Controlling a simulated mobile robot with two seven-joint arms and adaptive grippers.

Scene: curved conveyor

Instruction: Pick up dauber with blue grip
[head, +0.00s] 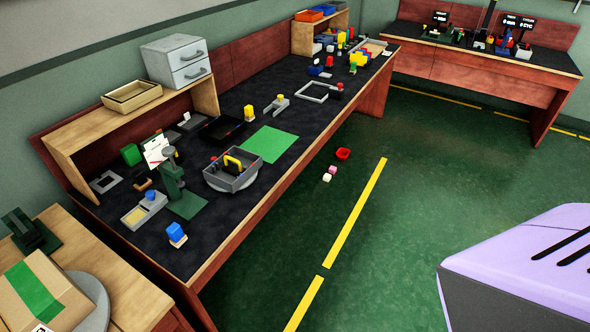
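A small object with a blue top (175,230) and a pale base stands near the front edge of the long dark-topped bench (225,205), at its near end. It looks like the dauber with the blue grip, but it is too small to be sure. A similar piece with a yellow top (249,113) stands farther along the bench. Neither of my grippers is in the head view, and nothing touches the blue-topped object.
A grey tote with a yellow handle (241,182), a dark green press (172,178) and a grey tray (143,210) are near the blue-topped object. A green mat (270,144) lies beyond. Small red and pale items lie on the green floor (300,235), which is otherwise mostly open.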

